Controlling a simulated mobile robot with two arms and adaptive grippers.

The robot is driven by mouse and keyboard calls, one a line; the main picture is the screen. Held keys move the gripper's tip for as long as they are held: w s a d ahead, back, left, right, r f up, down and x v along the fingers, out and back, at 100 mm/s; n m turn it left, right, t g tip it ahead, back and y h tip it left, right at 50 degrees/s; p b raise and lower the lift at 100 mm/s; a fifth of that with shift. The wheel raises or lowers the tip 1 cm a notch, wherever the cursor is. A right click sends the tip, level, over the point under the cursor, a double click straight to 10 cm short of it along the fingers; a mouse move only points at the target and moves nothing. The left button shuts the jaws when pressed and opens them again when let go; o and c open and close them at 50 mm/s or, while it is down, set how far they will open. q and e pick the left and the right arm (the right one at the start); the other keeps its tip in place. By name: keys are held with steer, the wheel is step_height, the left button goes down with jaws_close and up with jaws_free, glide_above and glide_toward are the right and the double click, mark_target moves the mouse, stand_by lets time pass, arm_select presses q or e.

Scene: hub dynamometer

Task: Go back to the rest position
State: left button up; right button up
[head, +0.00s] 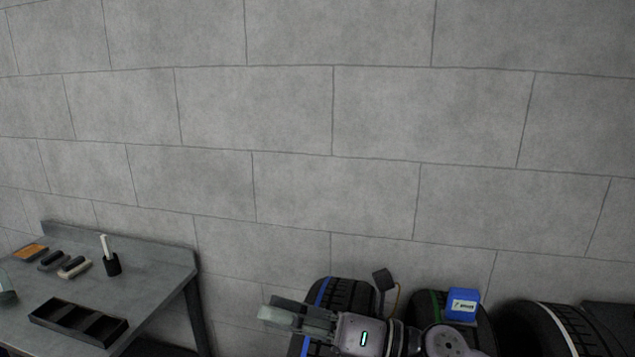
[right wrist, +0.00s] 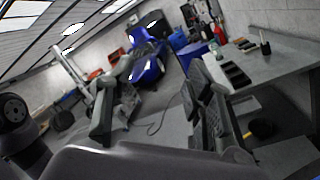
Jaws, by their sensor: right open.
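My right gripper (head: 284,316) shows at the bottom of the head view, with its arm coming in from the lower right. Its fingers point left, in front of the tires by the wall. In the right wrist view its two fingers (right wrist: 160,125) stand wide apart, with nothing between them. The gripper is open and empty, and it touches nothing that I can see. My left gripper does not show clearly in either view.
A grey workbench (head: 160,262) at lower left holds a black tray (head: 78,326), a black cup (head: 112,264) and small items. Tires (head: 345,292) stand along the block wall, with a blue box (head: 462,304) on one.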

steer(key=w+d+f+m+t+h, duration=0.25)
steer(key=d+m+t+h, duration=0.45)
steer(key=m, duration=0.5)
steer(key=w+d+f+m+t+h, duration=0.1)
steer(key=w+d+m+t+h, duration=0.25)
steer(key=m+t, duration=0.75)
steer(key=s+d+f+m+g+h, duration=0.2)
steer(key=d+f+m+g+h, duration=0.3)
steer(key=f, duration=0.3)
steer(key=s+d+f+m+g+h, duration=0.25)
steer(key=d+f+m, duration=0.25)
steer(key=f+m, duration=0.25)
steer(key=s+d+f+m+g+h, duration=0.1)
steer(key=s+d+f+m+g, duration=0.3)
steer(key=s+f, duration=0.55)
steer(key=s+d+f+m+g, duration=0.15)
steer(key=s+f+g, duration=0.45)
steer(key=s, duration=0.7)
step_height(320, 180, down, 29)
steer(key=s+g+b, duration=0.1)
steer(key=s+g, duration=0.1)
steer(key=s+d+f+b, duration=0.1)
steer(key=s+d+f, duration=0.1)
steer(key=s+f, duration=1.3)
steer(key=shift+s+d+f+g+h, duration=0.3)
steer(key=shift+s+g, duration=0.15)
steer(key=shift+s, duration=0.2)
